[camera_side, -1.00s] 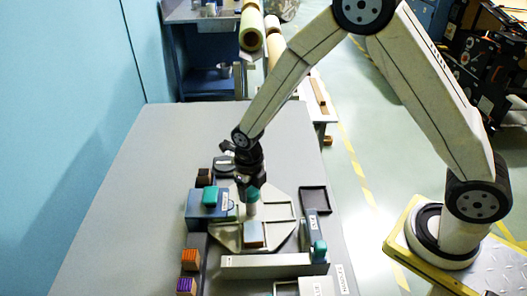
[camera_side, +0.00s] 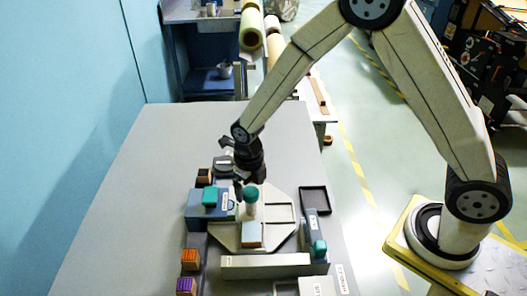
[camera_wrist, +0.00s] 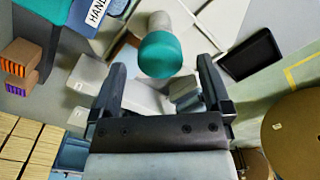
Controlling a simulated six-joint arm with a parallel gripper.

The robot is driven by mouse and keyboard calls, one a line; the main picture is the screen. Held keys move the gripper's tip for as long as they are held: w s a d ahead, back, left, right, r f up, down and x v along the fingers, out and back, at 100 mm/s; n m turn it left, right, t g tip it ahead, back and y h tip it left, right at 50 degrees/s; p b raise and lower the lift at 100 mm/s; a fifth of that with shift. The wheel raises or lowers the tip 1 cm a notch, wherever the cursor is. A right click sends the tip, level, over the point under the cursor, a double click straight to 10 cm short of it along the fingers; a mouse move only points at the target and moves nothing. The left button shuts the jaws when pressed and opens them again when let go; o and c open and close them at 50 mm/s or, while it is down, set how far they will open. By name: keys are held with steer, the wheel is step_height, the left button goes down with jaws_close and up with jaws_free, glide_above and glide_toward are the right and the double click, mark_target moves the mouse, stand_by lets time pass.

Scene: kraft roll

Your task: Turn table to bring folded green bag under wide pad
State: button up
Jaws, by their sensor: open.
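The table to be turned is a pale many-sided plate (camera_side: 275,207) with raised dividers. A pale post with a teal knob (camera_side: 251,193) stands on it; the knob also shows in the wrist view (camera_wrist: 160,55). My gripper (camera_side: 243,184) is open beside the knob, its fingers (camera_wrist: 162,68) apart and empty in the wrist view. A small block with a pale blue top and tan edge (camera_side: 251,235) sits at the plate's near side. I cannot make out a folded green bag, nor tell which part is the wide pad.
A blue block with a teal top (camera_side: 210,196) stands left of the plate. Orange (camera_side: 189,258) and purple (camera_side: 186,286) striped blocks lie nearer. A grey bar (camera_side: 270,266) crosses in front. A dark tray (camera_side: 314,199) lies right.

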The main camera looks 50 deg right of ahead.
steer(key=shift+r, duration=3.3)
steer(key=s+d+r+n+t, duration=0.1)
steer(key=s+d+n, duration=0.3)
steer(key=n, duration=1.3)
steer(key=s+d+r+n+t, duration=0.1)
steer(key=s+d+n, duration=0.4)
steer(key=n, duration=1.3)
steer(key=s+r, duration=0.1)
steer(key=s, duration=0.2)
steer(key=shift+s+t, duration=0.3)
